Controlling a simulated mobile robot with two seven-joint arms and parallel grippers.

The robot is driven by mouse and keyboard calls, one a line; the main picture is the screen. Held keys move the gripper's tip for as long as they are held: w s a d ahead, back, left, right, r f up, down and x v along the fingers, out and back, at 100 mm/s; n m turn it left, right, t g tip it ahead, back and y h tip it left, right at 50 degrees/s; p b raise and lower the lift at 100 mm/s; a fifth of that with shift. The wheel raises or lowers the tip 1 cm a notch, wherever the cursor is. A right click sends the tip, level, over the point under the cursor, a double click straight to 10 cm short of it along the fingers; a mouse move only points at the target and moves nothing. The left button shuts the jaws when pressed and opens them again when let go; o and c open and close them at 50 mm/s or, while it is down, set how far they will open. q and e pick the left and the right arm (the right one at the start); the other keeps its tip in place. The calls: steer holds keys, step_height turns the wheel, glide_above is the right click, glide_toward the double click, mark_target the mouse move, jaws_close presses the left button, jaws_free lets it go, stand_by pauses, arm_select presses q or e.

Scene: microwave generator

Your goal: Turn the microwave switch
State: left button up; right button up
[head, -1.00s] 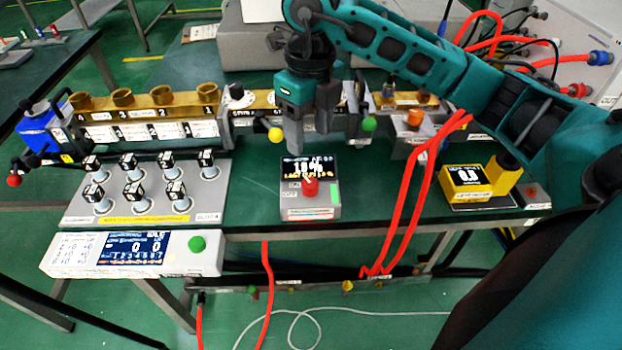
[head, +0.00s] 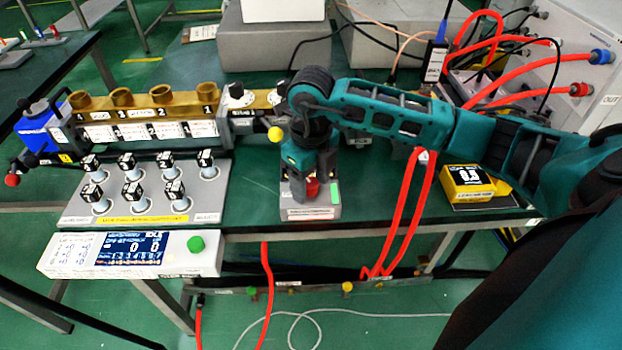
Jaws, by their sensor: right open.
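The microwave switch unit (head: 297,213) is a small grey box with a red knob (head: 312,188) and a green patch, near the table's front edge. My right gripper (head: 311,192) points down over it, with its open fingers around or beside the red knob. Whether the fingers touch the knob cannot be told. The gripper hides the unit's display and most of its top. My left gripper is not in view.
A grey block with several black-capped knobs (head: 150,190) stands left of the unit. A white display box (head: 130,254) with a green button is at the front left. A yellow meter (head: 466,182) and red cables (head: 405,212) are to the right.

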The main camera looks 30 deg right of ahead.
steer(key=c, duration=1)
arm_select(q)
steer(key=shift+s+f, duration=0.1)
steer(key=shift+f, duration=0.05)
arm_select(e)
steer(key=shift+c, duration=0.2)
